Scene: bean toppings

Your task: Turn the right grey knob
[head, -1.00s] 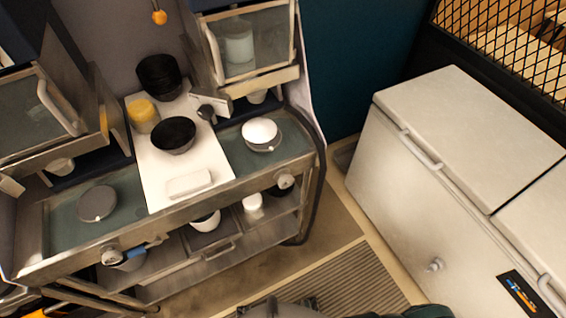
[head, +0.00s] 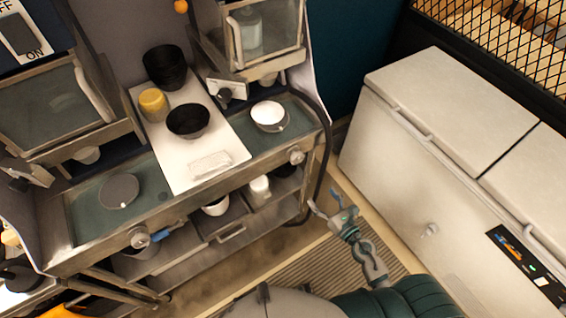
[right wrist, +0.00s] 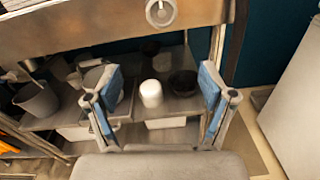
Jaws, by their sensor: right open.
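The right grey knob (head: 296,157) is a round dial on the right end of the counter's front panel, below the pan with the white bowl. It also shows at the top of the right wrist view (right wrist: 161,12). My right gripper (head: 332,211) is open and empty, low and to the right of the knob, in front of the counter and apart from it. In the right wrist view its two blue-padded fingers (right wrist: 160,72) are spread wide, with the knob above and beyond them.
A left knob (head: 140,238) sits on the same panel, with a small blue item beside it. A lower shelf holds a white container (head: 259,188) and bowls. A black hose (head: 327,120) runs down the counter's right side. A white chest freezer (head: 430,170) stands at right.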

